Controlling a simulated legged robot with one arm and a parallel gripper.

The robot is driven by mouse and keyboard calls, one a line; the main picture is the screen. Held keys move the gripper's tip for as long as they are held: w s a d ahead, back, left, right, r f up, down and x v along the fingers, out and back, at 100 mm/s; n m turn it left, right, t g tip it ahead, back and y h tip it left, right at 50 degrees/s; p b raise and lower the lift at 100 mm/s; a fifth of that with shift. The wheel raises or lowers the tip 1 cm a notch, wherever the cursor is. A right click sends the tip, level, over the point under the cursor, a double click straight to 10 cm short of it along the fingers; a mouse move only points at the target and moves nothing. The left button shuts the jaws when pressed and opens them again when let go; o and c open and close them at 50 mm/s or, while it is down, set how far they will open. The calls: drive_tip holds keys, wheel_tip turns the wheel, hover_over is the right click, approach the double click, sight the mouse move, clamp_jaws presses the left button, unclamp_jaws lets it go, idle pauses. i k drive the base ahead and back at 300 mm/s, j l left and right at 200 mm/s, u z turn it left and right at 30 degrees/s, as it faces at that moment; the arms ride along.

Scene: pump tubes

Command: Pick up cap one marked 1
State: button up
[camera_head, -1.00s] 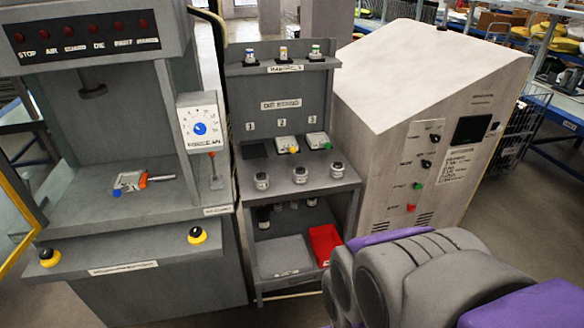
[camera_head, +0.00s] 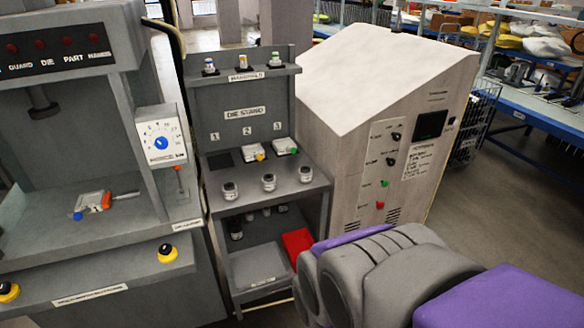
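Three small round jar-like pieces with dark tops stand in a row on the front of the grey die stand shelf (camera_head: 250,205): a left one (camera_head: 230,190), a middle one (camera_head: 269,182) and a right one (camera_head: 306,174). Three small pieces with coloured tops, blue (camera_head: 210,66), yellow (camera_head: 243,62) and green (camera_head: 275,59), stand on the upper ledge. Any number on these pieces is too small to read, so I cannot tell which is cap one. The painted numbers 1, 2 and 3 show on the back panel. My grey and purple arm fills the lower right; my gripper is out of view.
Below 1 is a dark empty pad (camera_head: 220,161); pale blocks with yellow (camera_head: 252,153) and green (camera_head: 285,146) knobs sit below 2 and 3. A press (camera_head: 75,240) stands left, a slanted control cabinet (camera_head: 350,90) right.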

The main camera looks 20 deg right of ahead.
sight(271, 186)
drive_tip(key=i+l, duration=0.15)
drive_tip(key=l, duration=0.2)
drive_tip(key=i+l, duration=0.35)
drive_tip(key=l, duration=0.3)
drive_tip(key=i+l, duration=0.2)
drive_tip(key=l, duration=0.15)
drive_tip(key=i+l, duration=0.15)
drive_tip(key=l, duration=0.15)
drive_tip(key=u, duration=0.05)
